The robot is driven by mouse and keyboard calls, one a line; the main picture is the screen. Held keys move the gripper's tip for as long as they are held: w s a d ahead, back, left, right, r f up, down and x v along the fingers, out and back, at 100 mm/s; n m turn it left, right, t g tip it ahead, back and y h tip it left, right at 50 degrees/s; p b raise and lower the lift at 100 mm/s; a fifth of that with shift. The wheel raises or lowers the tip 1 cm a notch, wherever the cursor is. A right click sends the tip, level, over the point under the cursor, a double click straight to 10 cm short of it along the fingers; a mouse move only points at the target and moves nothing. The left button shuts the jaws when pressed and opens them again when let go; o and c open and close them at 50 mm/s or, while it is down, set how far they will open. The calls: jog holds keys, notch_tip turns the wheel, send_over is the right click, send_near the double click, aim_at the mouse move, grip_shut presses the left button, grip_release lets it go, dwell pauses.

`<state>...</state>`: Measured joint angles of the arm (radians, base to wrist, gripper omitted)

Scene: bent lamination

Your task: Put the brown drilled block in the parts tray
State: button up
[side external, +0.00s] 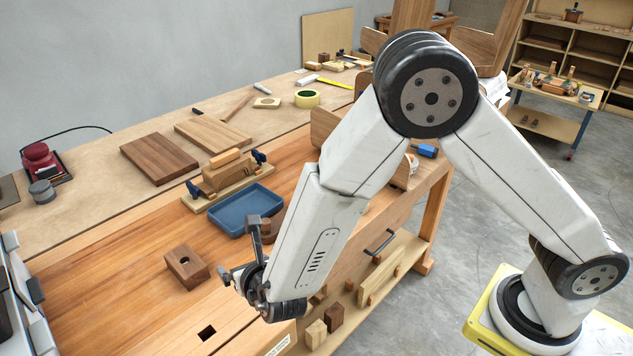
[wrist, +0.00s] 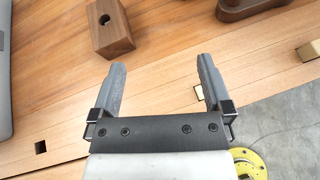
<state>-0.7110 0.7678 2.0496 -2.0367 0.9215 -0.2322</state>
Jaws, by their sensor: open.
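The brown drilled block (side external: 187,267) lies on the bench top with a round hole in its upper face. In the wrist view the block (wrist: 112,32) is at the upper left, beyond the left fingertip. My gripper (side external: 240,250) is open and empty above the bench, to the right of the block and apart from it. In the wrist view both fingers of my gripper (wrist: 162,62) point up the picture with bare bench between them.
A wooden fixture with blue clamps (side external: 225,172) stands just behind the tray. A dark brown wooden piece (wrist: 245,8) sits beyond the right finger. A square hole (side external: 207,333) is cut in the bench near its front edge. Bare bench lies around the block.

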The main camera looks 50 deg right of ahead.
jog(key=s+d+r+m+g+y, duration=0.1)
jog(key=s+d+m, duration=0.4)
jog(key=m, duration=0.5)
jog(key=s+d+r+m+g+y, duration=0.1)
jog(key=s+d+r+m+g, duration=0.2)
jog(key=d+m, duration=0.6)
jog(key=s+d+r+m+g, duration=0.2)
jog(key=s+d+m+g, duration=0.3)
jog(key=m, duration=0.8)
jog(key=s+d, duration=0.2)
jog(key=shift+s+r+g+y, duration=0.2)
jog(key=shift+s+g+y, duration=0.1)
jog(key=shift+s+y, duration=0.1)
jog(key=shift+w, duration=0.1)
jog(key=t, duration=0.2)
send_near(185, 264)
jog(key=shift+w+f, duration=0.2)
jog(key=shift+f, duration=0.45)
jog(key=shift+x, duration=1.3)
